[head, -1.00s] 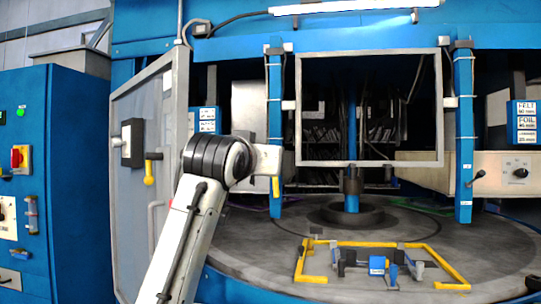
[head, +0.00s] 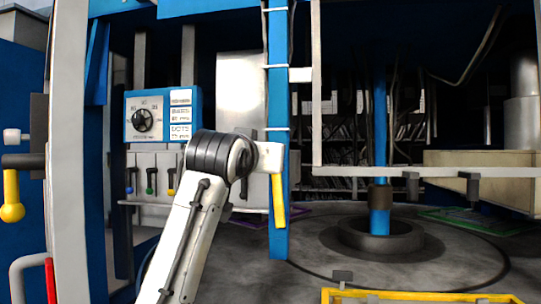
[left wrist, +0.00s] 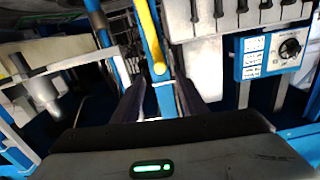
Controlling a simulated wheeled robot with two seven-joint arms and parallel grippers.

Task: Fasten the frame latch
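A yellow handle (head: 279,200), which looks like the frame latch, hangs down along a blue upright post (head: 278,100). A pale rectangular frame (head: 316,110) stands just right of the post. In the left wrist view the yellow handle (left wrist: 148,35) crosses the top centre. My left gripper (left wrist: 160,86) has its two dark fingers apart, with the blue post visible between and beyond them. I see no grip on the handle. In the head view my left arm's wrist hides most of that gripper. My right gripper is not in view.
A door edge (head: 68,150) with a yellow-knobbed handle (head: 11,197) stands at the left. Behind my arm is a dial panel (head: 163,115) above several small levers. A round grey table (head: 340,270) carries a yellow bracket frame (head: 420,297) at the front.

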